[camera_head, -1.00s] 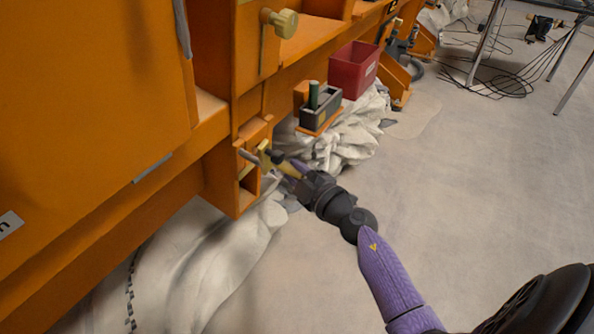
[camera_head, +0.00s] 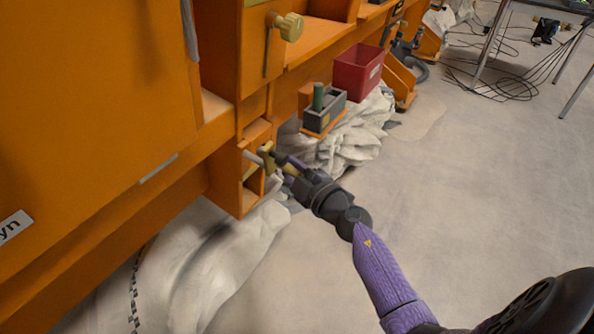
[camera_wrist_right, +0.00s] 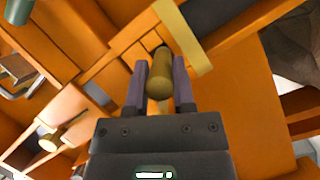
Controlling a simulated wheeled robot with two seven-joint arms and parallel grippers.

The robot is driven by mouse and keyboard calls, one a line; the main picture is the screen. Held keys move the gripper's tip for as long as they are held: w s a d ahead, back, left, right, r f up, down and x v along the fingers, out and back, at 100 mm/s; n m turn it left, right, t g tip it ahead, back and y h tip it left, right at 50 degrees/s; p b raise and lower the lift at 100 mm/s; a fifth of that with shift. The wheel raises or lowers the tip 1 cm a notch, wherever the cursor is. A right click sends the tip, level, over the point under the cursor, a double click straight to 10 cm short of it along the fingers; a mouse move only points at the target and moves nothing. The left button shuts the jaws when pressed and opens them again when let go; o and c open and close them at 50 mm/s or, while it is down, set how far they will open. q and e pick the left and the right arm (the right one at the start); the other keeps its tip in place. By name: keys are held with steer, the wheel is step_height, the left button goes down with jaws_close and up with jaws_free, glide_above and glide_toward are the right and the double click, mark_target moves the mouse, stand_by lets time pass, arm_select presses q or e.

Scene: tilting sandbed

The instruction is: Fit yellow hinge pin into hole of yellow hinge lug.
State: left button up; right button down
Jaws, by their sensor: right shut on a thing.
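The yellow hinge pin (camera_head: 266,158) shows in the head view with a pale rod reaching left, close to an orange bracket (camera_head: 222,187) on the frame. In the right wrist view the pin's yellow round grip (camera_wrist_right: 159,82) sits between the purple fingers, with a flat yellow bar (camera_wrist_right: 184,38) across its far end. My right gripper (camera_head: 287,166) is shut on that grip; it also shows in the wrist view (camera_wrist_right: 160,70). I cannot single out the lug's hole or tell whether the rod's tip is in it. My left gripper is not in view.
A yellow knob (camera_head: 289,26) sticks out of the orange frame above. A grey tray (camera_head: 325,112) with a green cylinder and a red bin (camera_head: 357,72) stand beyond the bracket. White cloth (camera_head: 210,255) hangs below. The floor (camera_head: 470,190) at right is clear; cables lie farther back.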

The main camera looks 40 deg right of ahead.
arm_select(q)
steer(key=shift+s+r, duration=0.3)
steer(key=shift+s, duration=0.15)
arm_select(e)
steer(key=shift+w+a+r, duration=0.1)
steer(key=shift+w+a, duration=0.1)
steer(key=shift+w, duration=0.2)
steer(key=shift+w+a+r, duration=0.1)
steer(key=shift+w+a, duration=0.05)
steer(key=shift+w, duration=0.25)
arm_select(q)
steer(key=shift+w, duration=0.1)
arm_select(e)
steer(key=shift+w, duration=0.2)
steer(key=shift+a, duration=0.1)
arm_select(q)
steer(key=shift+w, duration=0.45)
arm_select(e)
steer(key=shift+w, duration=0.15)
arm_select(q)
steer(key=shift+p, duration=0.3)
arm_select(e)
steer(key=shift+w+r, duration=0.1)
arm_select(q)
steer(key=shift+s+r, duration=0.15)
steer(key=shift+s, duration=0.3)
arm_select(e)
steer(key=shift+w+a+r, duration=0.15)
steer(key=shift+w+a, duration=0.2)
steer(key=shift+w, duration=0.25)
